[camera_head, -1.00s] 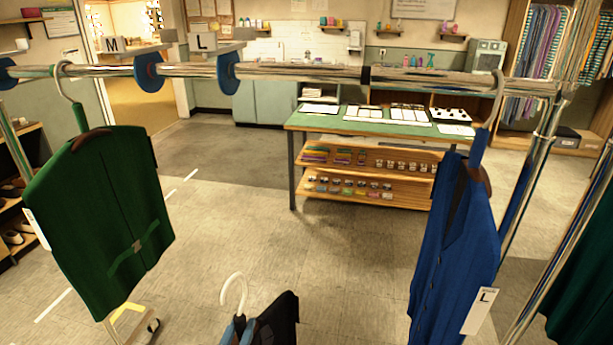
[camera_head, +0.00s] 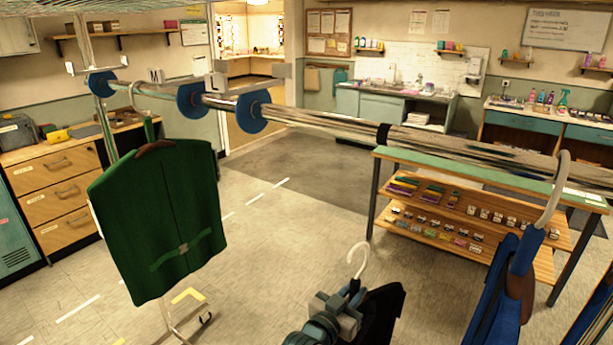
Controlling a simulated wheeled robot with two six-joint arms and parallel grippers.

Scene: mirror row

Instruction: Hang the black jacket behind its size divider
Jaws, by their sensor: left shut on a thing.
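The black jacket (camera_head: 385,312) is at the bottom centre, below the rail (camera_head: 335,124), with its lower part out of the picture. Its white hanger hook (camera_head: 361,258) points up and is free of the rail. My left gripper (camera_head: 338,312) is shut on the jacket's hanger below the hook; the fingertips are partly hidden. Blue round dividers sit on the rail: one at the far left (camera_head: 102,85), one under an M tag (camera_head: 190,100), and one under an L tag (camera_head: 253,111). My right gripper is not in view.
A green vest (camera_head: 165,220) hangs between the far-left and M dividers. A blue vest (camera_head: 500,295) hangs at the right. The rail between the L divider and the blue vest holds only a dark collar (camera_head: 383,134). A green-topped table (camera_head: 440,165) stands behind.

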